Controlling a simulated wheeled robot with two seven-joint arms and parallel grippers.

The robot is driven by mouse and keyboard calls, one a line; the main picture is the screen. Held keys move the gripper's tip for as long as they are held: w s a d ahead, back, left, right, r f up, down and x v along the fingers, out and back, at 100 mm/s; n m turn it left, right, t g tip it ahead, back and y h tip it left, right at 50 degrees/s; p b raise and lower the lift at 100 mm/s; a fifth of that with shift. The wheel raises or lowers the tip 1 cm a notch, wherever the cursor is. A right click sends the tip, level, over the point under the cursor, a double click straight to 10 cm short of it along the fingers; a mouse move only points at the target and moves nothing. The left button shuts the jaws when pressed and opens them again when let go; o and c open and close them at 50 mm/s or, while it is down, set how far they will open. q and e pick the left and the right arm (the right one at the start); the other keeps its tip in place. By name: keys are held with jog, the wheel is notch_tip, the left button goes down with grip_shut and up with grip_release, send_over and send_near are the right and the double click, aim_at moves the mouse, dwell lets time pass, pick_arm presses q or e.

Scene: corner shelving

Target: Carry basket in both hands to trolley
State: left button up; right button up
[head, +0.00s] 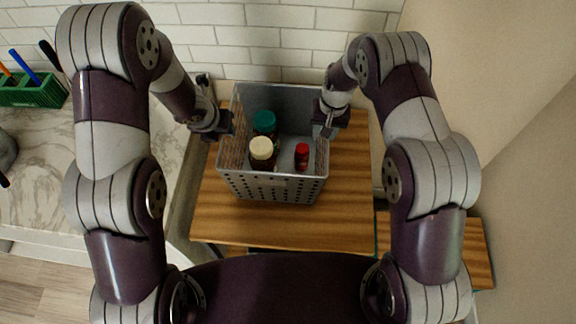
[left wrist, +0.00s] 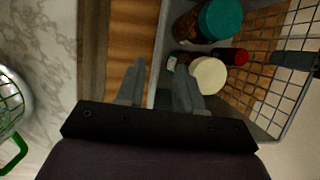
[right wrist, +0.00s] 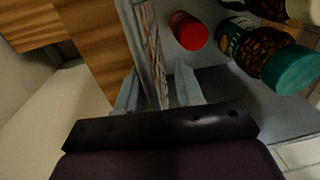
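The grey basket (head: 270,188) with perforated walls stands upright on a wooden surface (head: 345,200). It holds a teal-lidded jar (head: 264,121), a cream-lidded jar (head: 261,148) and a red-capped bottle (head: 302,155). My left gripper (head: 226,126) is at the basket's left side; in the left wrist view its open fingers (left wrist: 158,85) stand either side of the rim. My right gripper (head: 326,122) is at the right side; in the right wrist view its open fingers (right wrist: 156,92) straddle the right wall, with gaps showing. I cannot tell which surface is the trolley.
A marble counter (head: 60,170) lies at the left with a green holder (head: 35,92) of utensils. A white brick wall (head: 290,40) is close behind the basket. A plain wall (head: 500,110) bounds the right. A lower wooden board (head: 478,252) shows at the lower right.

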jog(key=shift+s, duration=0.15)
pick_arm(q)
jog(key=v, duration=0.5)
jog(key=shift+s+r, duration=0.25)
jog(key=shift+r, duration=0.05)
pick_arm(e)
notch_tip(320, 180, up, 12)
jog(key=d, duration=0.1)
